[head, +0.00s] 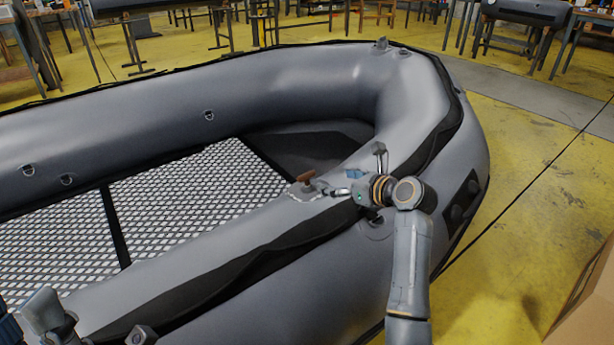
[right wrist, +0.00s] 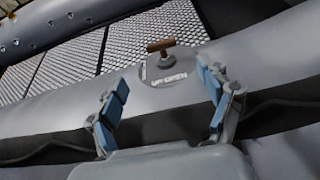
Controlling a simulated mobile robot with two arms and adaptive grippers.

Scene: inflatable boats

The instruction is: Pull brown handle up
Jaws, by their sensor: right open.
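The brown handle (head: 305,176) is a small T-shaped grip on a grey round base on top of the boat's near tube. In the right wrist view the brown handle (right wrist: 161,46) stands beyond the fingertips, roughly centred between them, with "UP OPEN" printed beside it. My right gripper (head: 353,172) is open and empty, just right of the handle and apart from it. Its blue-padded fingers (right wrist: 163,90) are spread wide in the wrist view. Grey parts of my left gripper (head: 60,322) show at the bottom left, cut off by the edge; its jaws are unclear.
The grey inflatable boat (head: 330,80) fills most of the head view, with a patterned floor (head: 190,190) inside. Yellow floor (head: 545,190) lies open to the right. A cardboard box (head: 590,300) stands at the lower right. Tables and stools stand at the back.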

